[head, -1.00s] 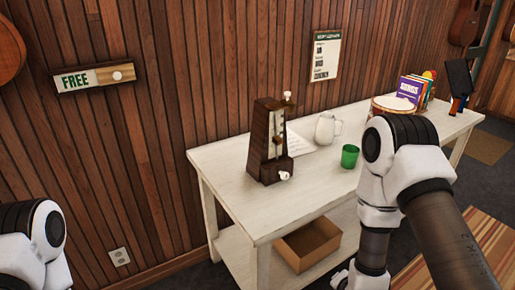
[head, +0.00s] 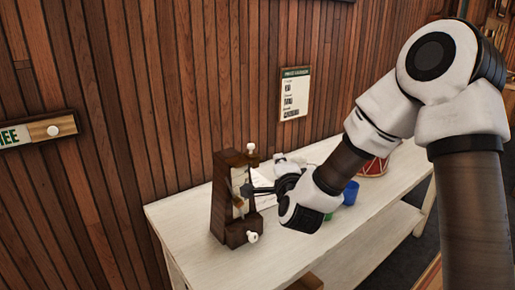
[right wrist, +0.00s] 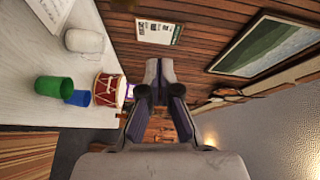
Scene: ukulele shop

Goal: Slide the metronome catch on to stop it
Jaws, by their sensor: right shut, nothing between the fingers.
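The dark wooden metronome (head: 222,205) stands upright on the white table, with a pale front face. A small white knob (head: 251,147) shows at its upper right and another white knob (head: 252,237) at its lower front. My right gripper (head: 248,190) is shut and empty, its dark fingertips at the right of the metronome's front face. I cannot tell whether they touch it. The right wrist view shows the same closed fingers (right wrist: 158,68), but no metronome. My left gripper is out of view.
The white table (head: 270,262) runs along the plank wall. A green cup (right wrist: 53,86), a blue cup (right wrist: 78,98), a white jug (right wrist: 84,40) and a red drum (right wrist: 109,90) stand right of the metronome. A sign with a round knob (head: 53,130) hangs on the left wall.

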